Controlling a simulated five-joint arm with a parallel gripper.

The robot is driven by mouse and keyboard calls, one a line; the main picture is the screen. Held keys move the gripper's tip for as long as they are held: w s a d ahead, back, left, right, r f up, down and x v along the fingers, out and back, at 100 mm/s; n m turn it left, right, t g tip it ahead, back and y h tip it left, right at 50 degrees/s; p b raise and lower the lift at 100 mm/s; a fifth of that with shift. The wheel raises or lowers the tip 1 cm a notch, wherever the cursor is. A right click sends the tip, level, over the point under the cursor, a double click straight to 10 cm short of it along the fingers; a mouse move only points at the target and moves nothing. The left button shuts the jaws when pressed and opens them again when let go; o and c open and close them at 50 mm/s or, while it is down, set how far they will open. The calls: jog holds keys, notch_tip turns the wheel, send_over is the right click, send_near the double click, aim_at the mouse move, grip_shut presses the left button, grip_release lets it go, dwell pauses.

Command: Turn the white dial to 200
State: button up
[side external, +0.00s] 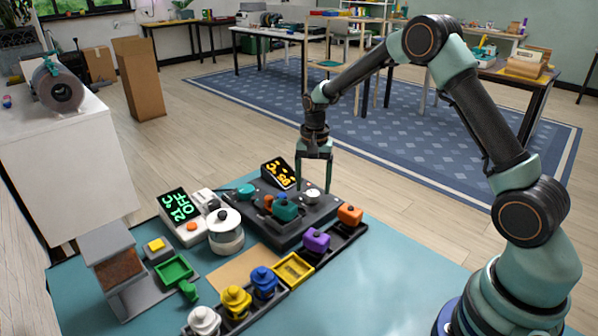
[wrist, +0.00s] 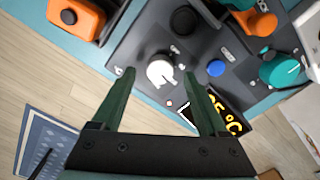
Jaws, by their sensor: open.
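The white dial (side external: 312,195) sits on the dark control panel (side external: 262,226), near its right end. In the wrist view the white dial (wrist: 160,73) shows a dark pointer mark and a small scale label beside it. My gripper (side external: 314,187) points down over the dial, its two fingers apart. In the wrist view the open gripper (wrist: 159,71) has one finger on each side of the dial, with gaps showing; contact is not visible. An amber display (side external: 279,173) stands at the panel's back; its wrist-view part (wrist: 227,112) reads partly "5 °C", the rest hidden by a finger.
Other panel controls include a blue button (wrist: 216,68), a teal knob (wrist: 280,70) and an orange knob (wrist: 255,22). An orange block (side external: 350,214) and a purple block (side external: 316,240) sit in a tray beside the panel. A device with a green display (side external: 181,205) stands left.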

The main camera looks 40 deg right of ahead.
aim_at(313, 194)
notch_tip(313, 194, up, 10)
jog(key=shift+r, duration=0.2)
dwell(0.3)
jog(key=s+a+r+n+t, duration=0.3)
jog(key=s+a+r+n, duration=0.15)
jog(key=s+r, duration=0.45)
jog(key=s+a+n+t, duration=0.2)
jog(key=s+n, duration=0.4)
jog(key=s, duration=0.4)
jog(key=shift+s+a+t, duration=0.25)
jog(key=shift+a+t, duration=0.05)
jog(key=shift+a, duration=0.2)
